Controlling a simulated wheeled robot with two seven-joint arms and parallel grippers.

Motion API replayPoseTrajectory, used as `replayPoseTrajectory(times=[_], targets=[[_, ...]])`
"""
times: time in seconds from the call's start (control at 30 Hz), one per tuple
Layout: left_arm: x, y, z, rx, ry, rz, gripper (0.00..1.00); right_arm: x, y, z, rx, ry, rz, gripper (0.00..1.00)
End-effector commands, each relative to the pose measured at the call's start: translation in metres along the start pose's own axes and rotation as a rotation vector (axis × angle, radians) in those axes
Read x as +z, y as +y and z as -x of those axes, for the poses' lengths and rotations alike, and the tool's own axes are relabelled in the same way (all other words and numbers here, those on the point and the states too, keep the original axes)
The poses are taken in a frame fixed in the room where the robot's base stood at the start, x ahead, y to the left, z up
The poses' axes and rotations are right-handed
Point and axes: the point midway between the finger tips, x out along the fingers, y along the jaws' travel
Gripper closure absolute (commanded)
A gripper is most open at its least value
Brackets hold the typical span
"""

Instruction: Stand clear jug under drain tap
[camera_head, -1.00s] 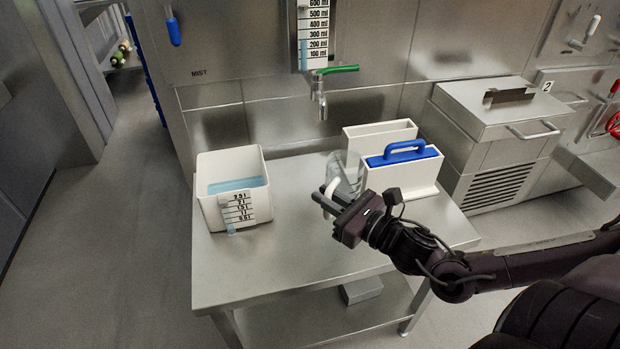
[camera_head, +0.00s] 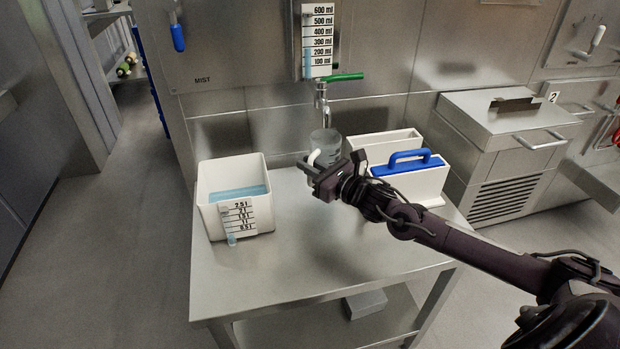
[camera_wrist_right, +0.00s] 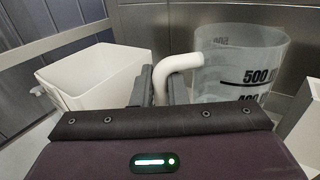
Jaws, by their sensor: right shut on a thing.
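The clear jug (camera_head: 326,144) is upright, close below the drain tap (camera_head: 323,104) with its green lever in the head view. I cannot tell whether its base touches the table. My right gripper (camera_head: 313,167) is shut on the jug's white handle. In the right wrist view the clear jug (camera_wrist_right: 240,65) shows black ml marks and looks empty, and my right gripper (camera_wrist_right: 160,85) has its fingers around the white handle (camera_wrist_right: 178,66). My left gripper is not in view.
A white tub (camera_head: 215,218) with bluish liquid and a litre scale stands at the table's left. White holders (camera_head: 420,185), one with a blue-handled piece, stand right of the jug. The steel table (camera_head: 270,285) is clear in front.

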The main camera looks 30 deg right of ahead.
Motion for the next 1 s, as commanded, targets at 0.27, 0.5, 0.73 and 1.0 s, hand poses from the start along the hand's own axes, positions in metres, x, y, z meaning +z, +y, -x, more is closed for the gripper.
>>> replayPoseTrajectory(times=[0.27, 0.5, 0.73, 1.0], targets=[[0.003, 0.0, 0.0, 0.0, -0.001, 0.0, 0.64, -0.028, -0.001, 0.0, -0.003, -0.006, 0.0, 1.0], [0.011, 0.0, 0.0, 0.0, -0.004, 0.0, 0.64, -0.044, -0.003, -0.004, -0.002, -0.008, 0.004, 1.0], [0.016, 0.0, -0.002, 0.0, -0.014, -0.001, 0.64, -0.045, -0.003, -0.004, -0.002, -0.007, 0.004, 1.0], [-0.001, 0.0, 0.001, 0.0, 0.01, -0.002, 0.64, -0.047, -0.003, -0.003, -0.002, -0.006, 0.004, 0.68]])
